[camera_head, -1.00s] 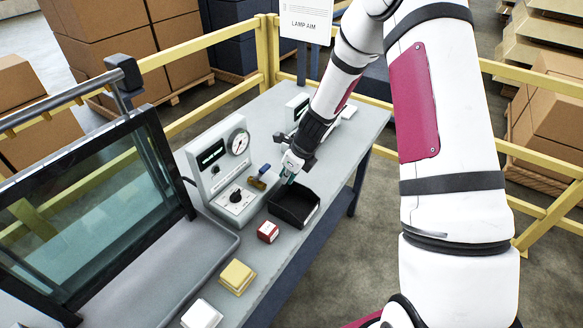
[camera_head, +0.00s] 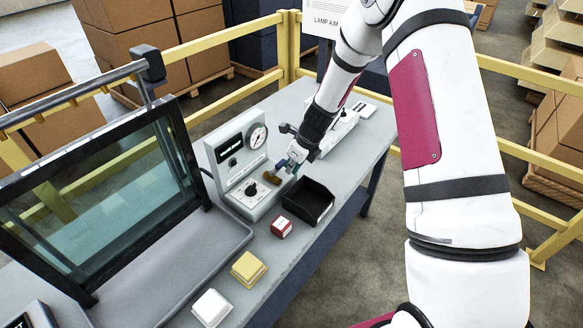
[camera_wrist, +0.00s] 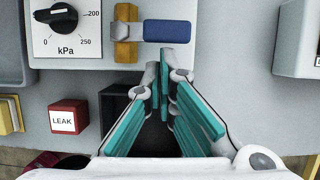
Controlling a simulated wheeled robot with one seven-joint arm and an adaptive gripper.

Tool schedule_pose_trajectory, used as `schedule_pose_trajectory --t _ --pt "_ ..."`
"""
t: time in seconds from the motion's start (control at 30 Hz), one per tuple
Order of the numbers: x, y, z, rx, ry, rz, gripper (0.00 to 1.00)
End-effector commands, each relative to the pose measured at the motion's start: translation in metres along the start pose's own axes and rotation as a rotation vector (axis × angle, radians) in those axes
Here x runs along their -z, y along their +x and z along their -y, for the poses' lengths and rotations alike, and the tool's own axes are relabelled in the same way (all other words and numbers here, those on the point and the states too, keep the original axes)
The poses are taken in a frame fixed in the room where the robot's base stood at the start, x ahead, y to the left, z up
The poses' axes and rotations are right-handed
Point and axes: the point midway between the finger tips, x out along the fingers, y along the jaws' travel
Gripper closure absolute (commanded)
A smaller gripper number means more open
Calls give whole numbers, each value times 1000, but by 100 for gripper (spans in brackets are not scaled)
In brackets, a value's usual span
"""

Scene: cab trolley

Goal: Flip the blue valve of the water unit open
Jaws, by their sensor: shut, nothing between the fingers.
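In the head view the brass body (camera_head: 271,176) shows, with the handle mostly hidden by my gripper. My gripper (camera_head: 287,164) is shut and empty. Its teal fingertips (camera_wrist: 160,82) appear just below the handle in the wrist view; I cannot tell whether they touch the unit.
A black open bin (camera_head: 308,203) stands close under my gripper. A red LEAK box (camera_head: 282,227), a yellow block (camera_head: 249,268) and a white block (camera_head: 211,307) line the table's front. A glass-panelled frame (camera_head: 110,190) stands left. Another device (camera_head: 335,130) is behind the wrist.

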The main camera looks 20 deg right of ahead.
Motion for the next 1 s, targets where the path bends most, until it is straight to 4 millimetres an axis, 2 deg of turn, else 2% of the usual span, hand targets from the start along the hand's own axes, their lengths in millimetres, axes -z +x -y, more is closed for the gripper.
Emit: schedule_pose_trajectory --t 0.73,1.0 --pt "-6 3 7 -50 -127 1 100" --pt "-13 8 13 -101 -258 1 100"
